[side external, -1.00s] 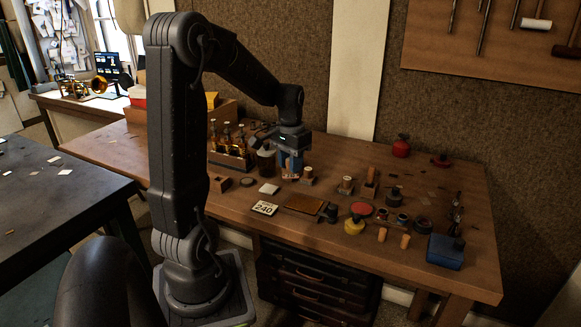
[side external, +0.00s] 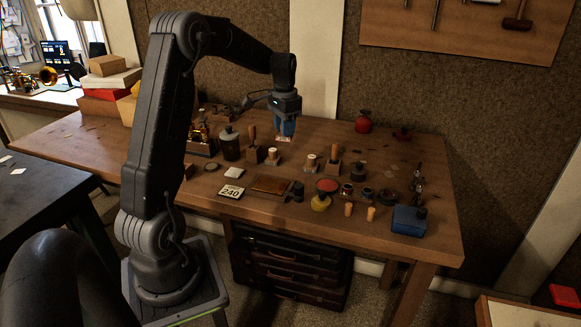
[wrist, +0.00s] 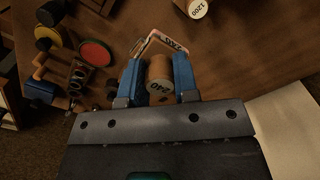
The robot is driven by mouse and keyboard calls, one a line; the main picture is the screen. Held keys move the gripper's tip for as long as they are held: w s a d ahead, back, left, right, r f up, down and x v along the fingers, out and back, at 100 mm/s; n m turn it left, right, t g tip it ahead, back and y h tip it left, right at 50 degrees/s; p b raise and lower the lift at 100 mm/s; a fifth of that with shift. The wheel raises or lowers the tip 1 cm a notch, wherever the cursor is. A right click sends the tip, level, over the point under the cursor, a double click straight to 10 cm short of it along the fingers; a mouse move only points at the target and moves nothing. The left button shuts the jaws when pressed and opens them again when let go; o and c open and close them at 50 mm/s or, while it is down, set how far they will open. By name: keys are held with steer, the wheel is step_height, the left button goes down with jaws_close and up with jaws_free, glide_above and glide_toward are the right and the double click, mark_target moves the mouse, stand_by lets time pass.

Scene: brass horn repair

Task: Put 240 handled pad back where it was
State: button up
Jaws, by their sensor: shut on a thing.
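The 240 handled pad has a round wooden handle (wrist: 159,88) with "240" on its end, held between the blue fingers of my gripper (wrist: 160,80) in the wrist view. A white card marked 240 (side external: 231,192) lies near the bench's front edge, beside a brown flat plate (side external: 270,184).
Other handled pieces (side external: 273,158) (side external: 311,163) stand below my gripper; one in the wrist view reads 1200 (wrist: 198,8). A dark jar (side external: 230,145), a red-topped yellow pot (side external: 321,201) and a blue box (side external: 408,221) stand around. The bench's back right is fairly clear.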

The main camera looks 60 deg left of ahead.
mark_target(292, 166)
steer(key=shift+w+a+f+m, duration=0.1)
steer(key=shift+w+m, duration=0.1)
steer(key=shift+w, duration=0.35)
steer(key=shift+w+a+f+m, duration=0.1)
steer(key=shift+w+m, duration=0.1)
steer(key=shift+w, duration=0.35)
step_height(292, 166, down, 10)
steer(key=shift+w+r, duration=0.1)
steer(key=shift+f, duration=0.2)
steer(key=o, duration=0.9)
